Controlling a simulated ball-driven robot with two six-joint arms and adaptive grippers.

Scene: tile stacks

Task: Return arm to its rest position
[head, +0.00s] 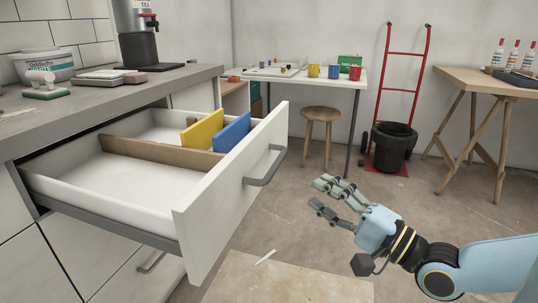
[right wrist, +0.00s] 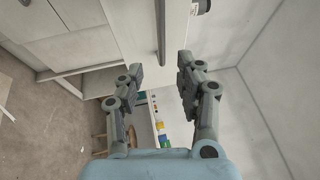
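My right gripper (head: 319,192) is open and empty in the head view, in the air to the right of the open drawer's front. In the right wrist view its two fingers (right wrist: 161,72) stand apart with nothing between them. The drawer (head: 228,195) is pulled out, with a grey handle (head: 265,166). A yellow tile (head: 203,130) and a blue tile (head: 232,132) stand upright inside, near a brown divider (head: 150,150). My left gripper is not in view.
The grey counter (head: 100,97) holds a white tub (head: 42,65) and a dark dispenser (head: 138,45). At the back stand a white table (head: 330,82) with coloured mugs, a stool (head: 321,118), a red hand truck (head: 405,53) and a black bucket (head: 392,148).

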